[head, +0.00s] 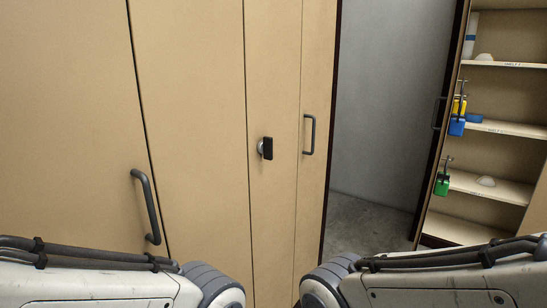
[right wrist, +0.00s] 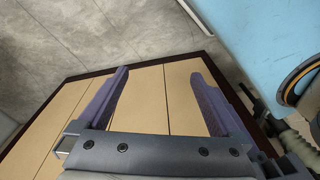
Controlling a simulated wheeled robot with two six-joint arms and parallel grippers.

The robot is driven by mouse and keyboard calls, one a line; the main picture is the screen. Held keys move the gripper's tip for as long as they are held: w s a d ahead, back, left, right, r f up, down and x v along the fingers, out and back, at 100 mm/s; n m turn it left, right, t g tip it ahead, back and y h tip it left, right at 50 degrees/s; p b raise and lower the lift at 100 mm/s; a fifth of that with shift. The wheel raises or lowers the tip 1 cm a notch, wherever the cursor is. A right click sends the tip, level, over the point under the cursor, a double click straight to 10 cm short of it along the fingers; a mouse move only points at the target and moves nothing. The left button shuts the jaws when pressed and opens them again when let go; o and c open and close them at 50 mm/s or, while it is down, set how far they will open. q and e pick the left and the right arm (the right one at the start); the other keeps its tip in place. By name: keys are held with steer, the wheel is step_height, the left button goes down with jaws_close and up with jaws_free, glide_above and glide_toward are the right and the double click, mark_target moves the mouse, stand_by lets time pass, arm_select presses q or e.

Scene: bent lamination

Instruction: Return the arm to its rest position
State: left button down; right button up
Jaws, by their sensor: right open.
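Both of my arms show in the head view, coming in at the bottom left and bottom right. Their grippers are outside that view. My right gripper (right wrist: 158,80) shows in the right wrist view with its two purple fingers wide apart. Nothing is between the fingers. Behind them is a tan panelled surface (right wrist: 150,108) with a dark edge; I cannot tell how far it is from the fingertips. My left gripper is not seen in any view.
Tan cabinet doors (head: 195,110) with dark handles (head: 147,205) and a black lock knob (head: 266,148) stand ahead. Right of them are a grey wall (head: 390,100) and open shelves (head: 500,127) with padlocks, one green (head: 442,186). Grey floor (right wrist: 90,35) and a blue surface (right wrist: 265,50) show in the right wrist view.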

step_height(320, 180, up, 21)
steer(key=s+p, duration=0.2)
steer(key=p, duration=1.9)
steer(key=shift+s+d+g+p, duration=0.25)
steer(key=shift+s+g+p, duration=0.05)
steer(key=shift+g, duration=0.1)
steer(key=shift+r, duration=0.1)
